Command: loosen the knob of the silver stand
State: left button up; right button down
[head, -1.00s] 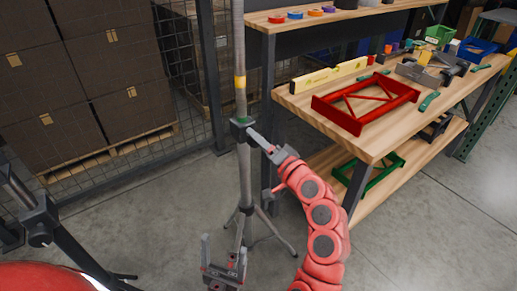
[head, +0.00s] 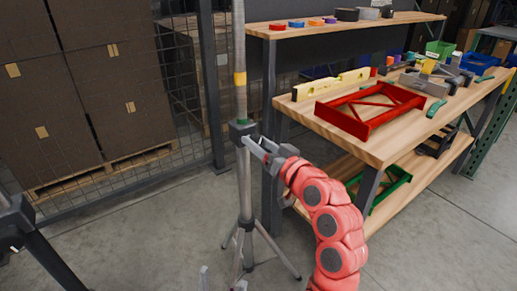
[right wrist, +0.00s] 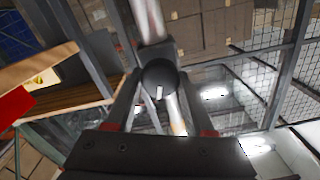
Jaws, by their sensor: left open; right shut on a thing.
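The silver stand (head: 245,185) stands upright on a tripod base left of the workbench. My right gripper (head: 256,146) reaches the collar from the right. In the right wrist view the round dark knob (right wrist: 160,76), with a white mark on its face, sits between my right fingers, which are shut on it. In the head view the knob is hidden by the gripper. My left gripper (head: 222,284) is open and empty at the bottom edge, in front of the tripod, mostly out of frame.
A wooden workbench (head: 371,146) with a red frame (head: 369,108) and a yellow level (head: 330,84) stands close right of the stand. A black stand (head: 45,250) is at the left edge. Wire fencing and stacked boxes are behind. Bare floor lies between.

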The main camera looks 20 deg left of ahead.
dwell(0.3)
jog(key=shift+c, duration=1.3)
grip_release()
jog(key=shift+s+d, duration=0.2)
jog(key=shift+d, duration=0.1)
jog(key=p+v, duration=0.6)
jog(key=v, duration=1)
jog(key=shift+s+d+p, duration=0.2)
jog(key=shift+d+p, duration=0.05)
jog(key=shift+p, duration=0.15)
